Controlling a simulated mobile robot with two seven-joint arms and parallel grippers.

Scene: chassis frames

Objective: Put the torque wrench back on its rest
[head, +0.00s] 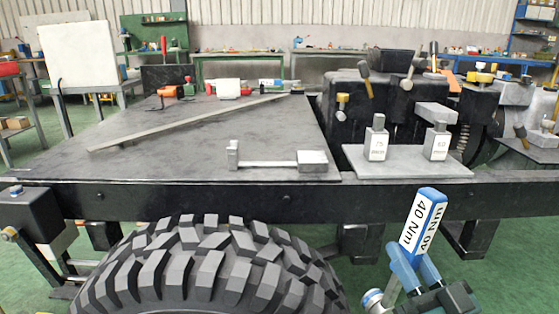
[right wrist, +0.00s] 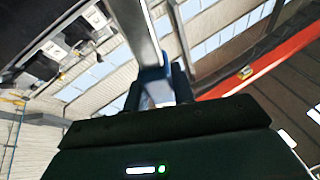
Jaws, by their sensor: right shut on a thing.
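The torque wrench (head: 424,222) has a blue body with a white label reading 40 Nm. It is tilted up in front of the chassis rail, at the lower right of the head view. My right gripper (head: 418,270) is shut on it. In the right wrist view the wrench shows as a pale bar with a blue part (right wrist: 154,75) between the dark fingers (right wrist: 160,92). A grey holder (head: 268,164), with an upright at its left end and a block at its right, lies on the dark deck; it looks like the rest. My left gripper is out of view.
The dark deck (head: 200,155) carries a long flat bar (head: 185,122) and small tools at the back. Two grey labelled blocks (head: 376,140) (head: 437,141) stand on a grey plate (head: 405,168) to the right. A large tyre (head: 205,265) is below the rail (head: 230,197).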

